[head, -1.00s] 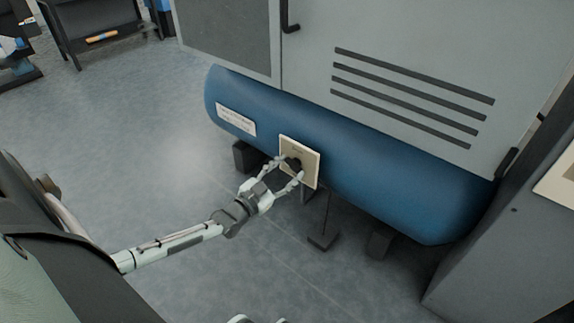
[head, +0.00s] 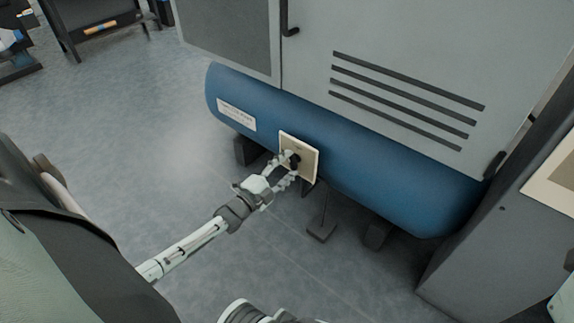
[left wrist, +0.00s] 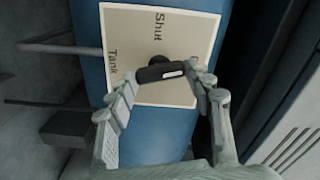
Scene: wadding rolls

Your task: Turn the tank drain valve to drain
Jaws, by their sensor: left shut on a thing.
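The drain valve is a black handle (left wrist: 160,72) with a white mark on its end face, on a cream label plate (head: 307,150) fixed to the front of the blue tank (head: 370,165). In the left wrist view the plate (left wrist: 182,22) reads "Shut" and "Tank"; a third word is mostly hidden behind a finger. The handle lies roughly crosswise in that view. My left gripper (head: 286,168) is shut on the handle, with one finger at each end of it in the left wrist view (left wrist: 164,82). My right gripper is not seen.
A grey cabinet (head: 400,50) with dark slots stands above the tank. A grey unit (head: 475,245) stands close at the right. Dark feet (head: 321,229) are under the tank. The floor (head: 150,130) left of the tank is clear.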

